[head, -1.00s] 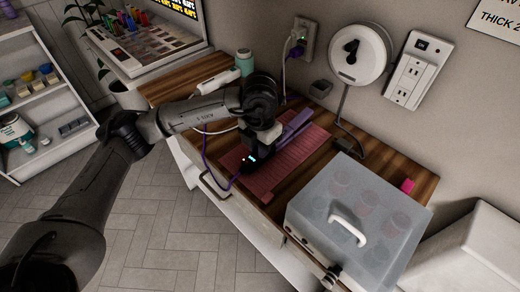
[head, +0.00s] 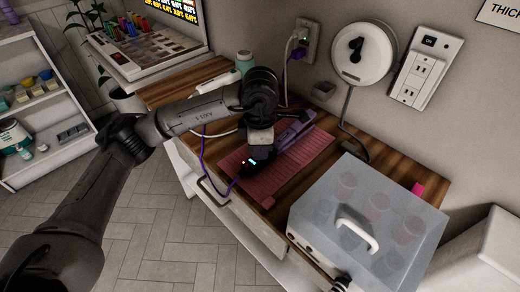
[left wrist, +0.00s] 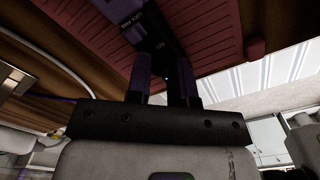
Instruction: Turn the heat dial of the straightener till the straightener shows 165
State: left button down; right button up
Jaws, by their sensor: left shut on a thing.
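The straightener (head: 290,135) is purple and dark and lies on a pink ribbed mat (head: 305,158) on the wooden counter. A small cyan display (head: 252,161) glows at its near end, too small to read, with a red light beside it. My left gripper (head: 256,155) is over this near end, shut on the straightener. In the left wrist view, both fingers (left wrist: 163,88) reach to the dark handle (left wrist: 158,35), which carries light lettering. The heat dial is hidden by the fingers, so I cannot tell its position. My right gripper is not in view.
A translucent lidded box (head: 370,215) with a white handle stands close on the right. A purple cord (head: 206,160) runs off the counter's front edge. A white device (head: 217,81) and teal jar (head: 245,62) stand behind my left arm. A round holder (head: 362,54) is on the wall.

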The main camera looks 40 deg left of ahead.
pick_arm(q)
jog(key=shift+m, duration=0.5)
jog(key=c, duration=1.3)
grip_release()
jog(key=shift+r, duration=0.1)
jog(key=shift+r, duration=0.25)
notch_tip(320, 180, up, 13)
jog(key=p, duration=0.2)
jog(key=shift+r+p, duration=0.1)
jog(key=shift+p, duration=0.25)
